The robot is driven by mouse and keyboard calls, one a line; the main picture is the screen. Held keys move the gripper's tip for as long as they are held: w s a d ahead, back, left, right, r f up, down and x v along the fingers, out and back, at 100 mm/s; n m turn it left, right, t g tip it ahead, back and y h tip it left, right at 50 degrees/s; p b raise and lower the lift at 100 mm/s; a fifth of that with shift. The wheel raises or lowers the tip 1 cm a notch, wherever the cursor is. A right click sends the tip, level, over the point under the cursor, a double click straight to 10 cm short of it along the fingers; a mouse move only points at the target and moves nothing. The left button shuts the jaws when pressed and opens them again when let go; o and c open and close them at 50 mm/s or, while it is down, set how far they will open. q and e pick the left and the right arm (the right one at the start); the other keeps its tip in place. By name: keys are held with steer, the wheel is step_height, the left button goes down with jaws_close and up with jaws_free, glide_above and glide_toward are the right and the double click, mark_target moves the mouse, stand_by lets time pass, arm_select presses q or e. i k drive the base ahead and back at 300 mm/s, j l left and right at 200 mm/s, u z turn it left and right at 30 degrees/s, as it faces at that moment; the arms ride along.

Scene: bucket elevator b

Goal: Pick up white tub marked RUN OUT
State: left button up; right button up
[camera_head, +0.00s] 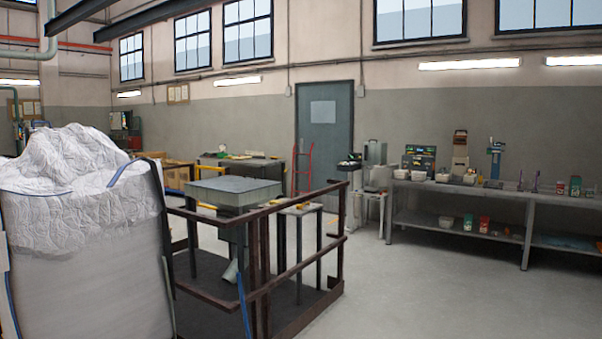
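Several small white tubs stand far off at the right. One white tub (401,174) and another close beside it (418,175) are at the left end of the long grey bench (520,193). A third white tub (468,180) is further right on the same top. Another white tub (446,222) sits on the bench's lower shelf. All are too small for me to read any marking, so I cannot tell which one says RUN OUT. Neither of my grippers is in view.
A large white bulk bag (80,220) fills the left foreground. A brown railing (300,235) surrounds a dark platform with a grey box-topped stand (235,190). A red hand truck (302,168) stands by the door (325,140). Open floor (430,290) lies before the bench.

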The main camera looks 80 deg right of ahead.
mark_target(444, 221)
steer(key=z, duration=1.2)
steer(key=i+l+z, duration=0.2)
steer(key=l, duration=0.2)
steer(key=l+z, duration=0.2)
steer(key=l, duration=0.2)
steer(key=i+l+z, duration=0.2)
steer(key=l, duration=0.15)
steer(key=i+l+z, duration=0.3)
steer(key=l+z, duration=0.15)
steer(key=i+l+z, duration=0.75)
steer(key=z, duration=0.15)
steer(key=i+l+z, duration=0.2)
steer(key=i+z, duration=0.35)
steer(key=i, duration=4.9)
steer(key=i+u, duration=0.15)
steer(key=i, duration=0.35)
steer(key=i+l+u, duration=0.15)
steer(key=i, duration=0.35)
steer(key=i+l+u, duration=0.15)
steer(key=i, duration=0.35)
steer(key=i+l+u, duration=0.1)
steer(key=i, duration=0.35)
steer(key=i+l+u, duration=0.15)
steer(key=i+l, duration=0.15)
steer(key=i, duration=0.2)
